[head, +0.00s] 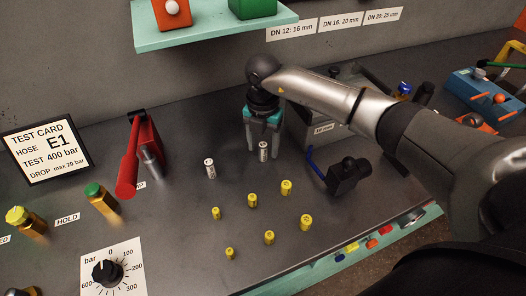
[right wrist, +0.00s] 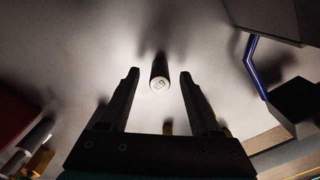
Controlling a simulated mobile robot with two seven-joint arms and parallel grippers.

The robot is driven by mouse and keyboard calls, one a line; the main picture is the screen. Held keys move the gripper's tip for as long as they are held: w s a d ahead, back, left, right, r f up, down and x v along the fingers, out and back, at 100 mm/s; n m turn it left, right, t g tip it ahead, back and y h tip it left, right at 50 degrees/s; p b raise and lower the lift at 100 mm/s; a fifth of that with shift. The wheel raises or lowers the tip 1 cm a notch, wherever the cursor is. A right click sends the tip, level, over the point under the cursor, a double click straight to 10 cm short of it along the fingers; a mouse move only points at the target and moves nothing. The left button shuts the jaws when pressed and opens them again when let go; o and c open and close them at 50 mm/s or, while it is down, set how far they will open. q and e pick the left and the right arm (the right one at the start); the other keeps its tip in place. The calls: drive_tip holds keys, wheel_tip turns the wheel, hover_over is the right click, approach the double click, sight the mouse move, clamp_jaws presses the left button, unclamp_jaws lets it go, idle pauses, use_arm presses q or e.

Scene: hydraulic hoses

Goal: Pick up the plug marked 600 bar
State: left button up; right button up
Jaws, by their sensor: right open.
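A small white plug (head: 263,153) stands upright on the grey bench under my right gripper (head: 262,143). The gripper is open, with one finger on each side of this plug. In the right wrist view the plug (right wrist: 160,72) lies between the open fingers, apart from both; the mark on its pale end is too small to read surely. A second white plug (head: 210,168) stands to the left. Several yellow plugs, one of them here (head: 286,187), stand nearer the front. Their marks cannot be read. My left gripper is not in view.
A red lever (head: 130,165) stands left of the plugs. A pressure dial (head: 107,273) is at front left. A green shelf (head: 205,31) overhangs the back.

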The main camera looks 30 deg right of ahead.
clamp_jaws()
idle(0.5)
